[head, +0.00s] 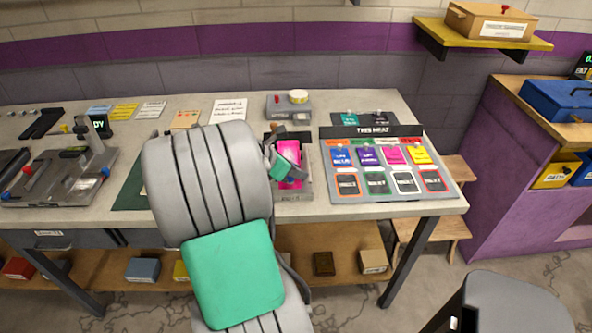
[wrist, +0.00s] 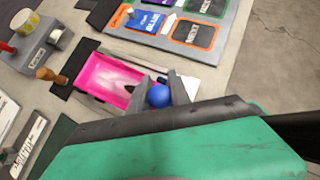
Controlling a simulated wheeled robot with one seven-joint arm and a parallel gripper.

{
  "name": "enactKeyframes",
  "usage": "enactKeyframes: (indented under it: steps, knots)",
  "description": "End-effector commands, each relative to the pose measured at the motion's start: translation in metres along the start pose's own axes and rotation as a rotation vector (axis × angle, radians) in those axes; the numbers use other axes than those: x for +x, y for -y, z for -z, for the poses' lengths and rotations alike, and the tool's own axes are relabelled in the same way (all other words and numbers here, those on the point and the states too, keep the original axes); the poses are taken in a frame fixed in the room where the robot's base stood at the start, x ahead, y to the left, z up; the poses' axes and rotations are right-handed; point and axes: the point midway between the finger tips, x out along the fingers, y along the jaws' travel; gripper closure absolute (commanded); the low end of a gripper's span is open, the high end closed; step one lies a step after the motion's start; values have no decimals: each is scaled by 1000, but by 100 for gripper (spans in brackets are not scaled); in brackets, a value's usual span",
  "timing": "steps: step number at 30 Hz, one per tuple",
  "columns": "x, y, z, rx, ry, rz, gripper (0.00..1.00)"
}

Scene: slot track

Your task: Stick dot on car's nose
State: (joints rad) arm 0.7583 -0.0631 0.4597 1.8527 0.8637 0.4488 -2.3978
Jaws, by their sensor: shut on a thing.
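My gripper (head: 289,163) is over the pink piece, with its fingers close together. In the wrist view, my gripper (wrist: 164,92) is shut on a blue ball-shaped thing (wrist: 158,95). I cannot tell whether this is the dot. The bright pink piece (wrist: 110,80) lies in a grey and black holder, beside and partly behind the fingers. It also shows in the head view (head: 291,183), partly covered by my gripper. It may be the car, but its nose cannot be made out. Contact between the blue thing and the pink piece is unclear.
A grey board marked "THIS HEAT" (head: 388,133), with coloured cards and framed boxes, lies right of my gripper. Behind is a grey block (head: 288,112) with a yellow roll and red knob. A grey fixture (head: 64,178) stands at the left.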

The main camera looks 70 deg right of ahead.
Motion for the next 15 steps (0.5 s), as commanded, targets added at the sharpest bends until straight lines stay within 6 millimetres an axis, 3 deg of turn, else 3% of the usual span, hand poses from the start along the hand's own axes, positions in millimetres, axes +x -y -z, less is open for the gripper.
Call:
enactKeyframes:
  steps: [1,8,15]
  knots:
    - [4,4,7,-13,-11,12,100]
    - [4,4,7,-14,-12,13,100]
    - [-9,4,-6,-12,-11,11,100]
